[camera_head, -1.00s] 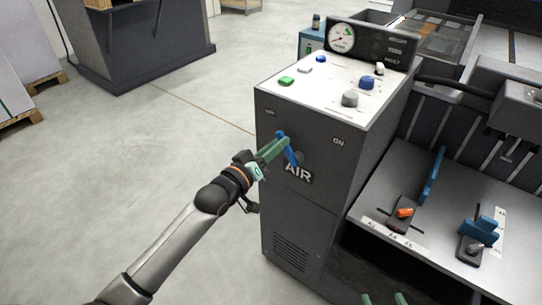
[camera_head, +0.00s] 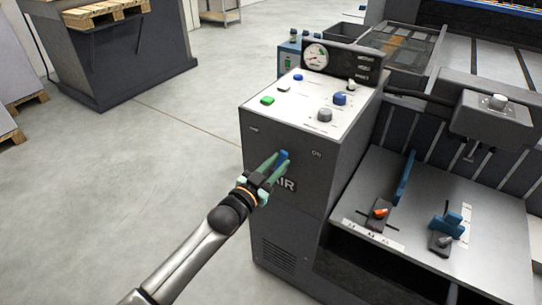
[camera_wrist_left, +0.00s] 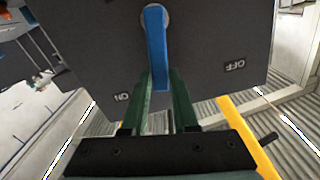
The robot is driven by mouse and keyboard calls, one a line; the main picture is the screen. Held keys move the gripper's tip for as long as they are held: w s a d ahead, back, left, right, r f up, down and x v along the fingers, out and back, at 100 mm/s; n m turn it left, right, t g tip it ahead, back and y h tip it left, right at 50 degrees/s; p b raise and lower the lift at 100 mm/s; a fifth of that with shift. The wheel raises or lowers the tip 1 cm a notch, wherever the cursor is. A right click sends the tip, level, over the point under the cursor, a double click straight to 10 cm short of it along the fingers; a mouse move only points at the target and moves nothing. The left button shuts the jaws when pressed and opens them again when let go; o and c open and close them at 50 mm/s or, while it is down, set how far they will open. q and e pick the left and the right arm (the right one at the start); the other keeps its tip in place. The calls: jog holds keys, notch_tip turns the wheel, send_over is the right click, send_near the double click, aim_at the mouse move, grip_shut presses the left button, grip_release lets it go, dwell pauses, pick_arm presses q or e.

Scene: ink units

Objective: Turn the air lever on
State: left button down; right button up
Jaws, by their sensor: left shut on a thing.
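The blue air lever (camera_head: 283,157) is on the dark front face of the console (camera_head: 290,215). The OFF mark (camera_head: 253,128) is to its upper left and the ON mark (camera_head: 316,154) to its right. My left gripper (camera_head: 275,162) has its green fingers shut on the lever and hides part of it and of the AIR label. In the left wrist view the lever (camera_wrist_left: 156,45) runs from its round pivot down between the fingers (camera_wrist_left: 160,88). There it points between the ON mark (camera_wrist_left: 122,96) and the OFF mark (camera_wrist_left: 234,65), nearer to ON. My right gripper is not in view.
The console's white top carries several knobs and buttons, with a pressure gauge (camera_head: 315,56) behind. To the right, a grey shelf (camera_head: 345,200) holds blue levers and an orange-tipped switch (camera_head: 379,212).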

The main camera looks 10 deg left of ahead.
aim_at(298, 161)
pick_arm(q)
jog(key=m, duration=0.1)
jog(key=d+m, duration=0.1)
jog(key=shift+s+d+f+m, duration=0.2)
jog(key=shift+s+d+m, duration=0.05)
jog(key=shift+m, duration=0.15)
jog(key=shift+s+d+f+m, duration=0.15)
jog(key=shift+d+f+m, duration=0.25)
jog(key=shift+m, duration=0.5)
jog(key=shift+s+d+f+m, duration=0.15)
jog(key=shift+d+f+m, duration=0.15)
jog(key=shift+m, duration=0.6)
jog(key=c, duration=0.7)
grip_release()
jog(key=shift+d, duration=0.1)
